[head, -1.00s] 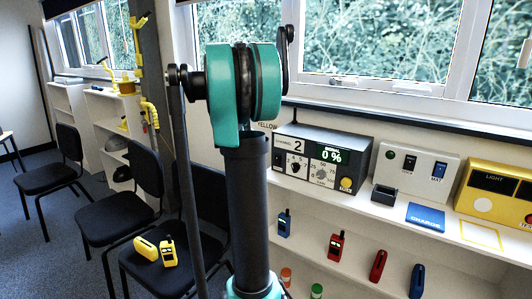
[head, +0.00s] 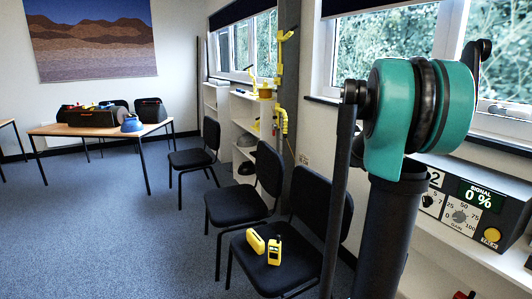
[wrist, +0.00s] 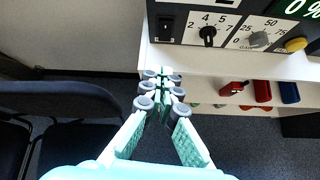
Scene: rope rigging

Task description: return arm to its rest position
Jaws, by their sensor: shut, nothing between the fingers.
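My gripper (wrist: 163,97) shows in the wrist view with its fingertips together and nothing between them. It is in the air in front of the white shelf unit and below the dark control box (wrist: 225,30) with dials. In the head view my teal and black arm stands upright at the right, in front of the window and partly covering the control box (head: 465,203). My gripper is not visible in the head view.
Black chairs (head: 305,230) stand in a row left of my arm; the nearest holds two yellow handheld devices (head: 274,250). A chair (wrist: 60,105) is close at the left in the wrist view. A table (head: 98,128) stands far left. Carpet between is free.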

